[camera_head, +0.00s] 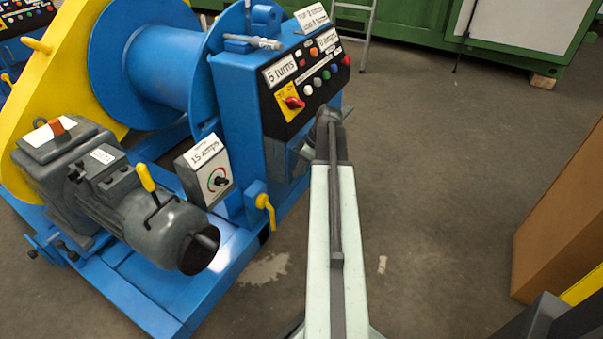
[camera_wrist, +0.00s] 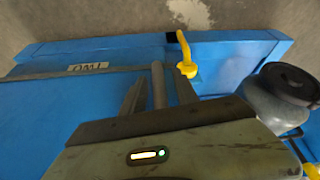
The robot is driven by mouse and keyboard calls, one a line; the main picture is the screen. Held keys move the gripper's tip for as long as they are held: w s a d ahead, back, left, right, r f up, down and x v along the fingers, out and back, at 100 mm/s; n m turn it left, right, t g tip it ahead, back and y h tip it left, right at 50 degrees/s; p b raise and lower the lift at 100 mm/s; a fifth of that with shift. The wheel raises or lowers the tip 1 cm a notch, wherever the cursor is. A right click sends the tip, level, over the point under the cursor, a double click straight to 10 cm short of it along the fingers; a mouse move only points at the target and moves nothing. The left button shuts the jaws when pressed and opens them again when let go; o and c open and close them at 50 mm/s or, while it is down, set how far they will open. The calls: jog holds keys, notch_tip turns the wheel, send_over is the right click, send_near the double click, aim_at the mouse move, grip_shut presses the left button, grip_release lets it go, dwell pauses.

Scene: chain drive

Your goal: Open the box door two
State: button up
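In the wrist view, a blue panel (camera_wrist: 50,108) carries a white label (camera_wrist: 88,68) that reads "TWO" upside down. My gripper (camera_wrist: 160,92) is in front of this panel, with its two grey fingers apart. A slim grey bar (camera_wrist: 158,80) shows between the fingers, with narrow gaps on both sides; I cannot tell whether they touch it. In the head view, my gripper (camera_head: 305,155) is at the side of the blue control box (camera_head: 235,95), mostly hidden by my arm. The door's face is hidden there.
A yellow lever (camera_head: 265,208) sticks out low on the blue machine, and the wrist view shows it close by (camera_wrist: 185,52). A grey motor (camera_head: 150,205) stands left. A brown box (camera_head: 560,220) stands right. The floor between (camera_head: 440,190) is clear.

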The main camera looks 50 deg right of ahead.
grip_shut()
jog(key=shift+a, duration=0.1)
dwell(1.2)
